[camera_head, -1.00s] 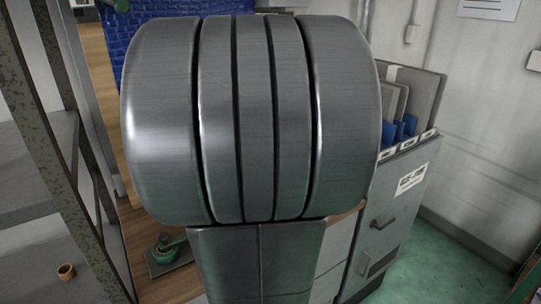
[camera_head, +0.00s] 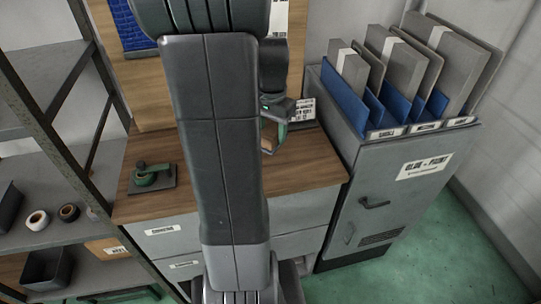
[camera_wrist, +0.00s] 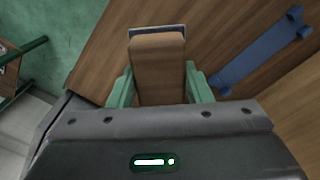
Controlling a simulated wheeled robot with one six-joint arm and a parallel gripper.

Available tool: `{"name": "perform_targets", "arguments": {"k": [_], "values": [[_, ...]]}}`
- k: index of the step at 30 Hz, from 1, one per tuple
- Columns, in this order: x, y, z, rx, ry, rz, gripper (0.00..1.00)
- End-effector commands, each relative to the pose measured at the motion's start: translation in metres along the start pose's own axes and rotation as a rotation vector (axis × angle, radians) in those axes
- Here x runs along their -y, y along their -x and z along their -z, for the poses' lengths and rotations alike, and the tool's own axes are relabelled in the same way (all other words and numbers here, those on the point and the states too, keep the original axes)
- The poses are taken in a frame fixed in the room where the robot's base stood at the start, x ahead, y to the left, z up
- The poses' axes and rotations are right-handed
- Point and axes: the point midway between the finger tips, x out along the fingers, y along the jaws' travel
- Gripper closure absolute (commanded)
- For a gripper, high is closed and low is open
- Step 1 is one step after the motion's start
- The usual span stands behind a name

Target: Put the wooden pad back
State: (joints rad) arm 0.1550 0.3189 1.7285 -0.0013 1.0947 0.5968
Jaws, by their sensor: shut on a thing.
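The wooden pad (camera_wrist: 158,70) is a brown block standing between the two green fingers of my gripper (camera_wrist: 160,90) in the wrist view. A grey edge shows at the pad's far end. In the head view my gripper (camera_head: 276,132) is partly behind my arm, over the right part of the wooden worktop (camera_head: 305,172). It is shut on the pad, and a bit of the pad (camera_head: 268,136) shows beside a green finger. I cannot tell whether the pad touches the worktop.
A green tool (camera_head: 148,176) sits on a dark plate at the worktop's left. A grey cabinet (camera_head: 400,190) with upright panels (camera_head: 445,60) stands right. A shelf (camera_head: 60,232) with rolls and bins is left. A blue bar (camera_wrist: 258,52) lies near the pad.

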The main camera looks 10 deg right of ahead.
Motion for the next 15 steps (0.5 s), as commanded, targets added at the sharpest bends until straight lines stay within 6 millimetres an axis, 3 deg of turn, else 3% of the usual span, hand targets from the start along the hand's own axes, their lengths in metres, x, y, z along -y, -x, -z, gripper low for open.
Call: {"name": "perform_targets", "arguments": {"k": [6, 15], "values": [[-0.001, -0.041, -0.001, 0.004, 0.000, -0.002, 0.73], [0.000, -0.075, -0.001, 0.003, 0.000, -0.001, 0.73]]}}
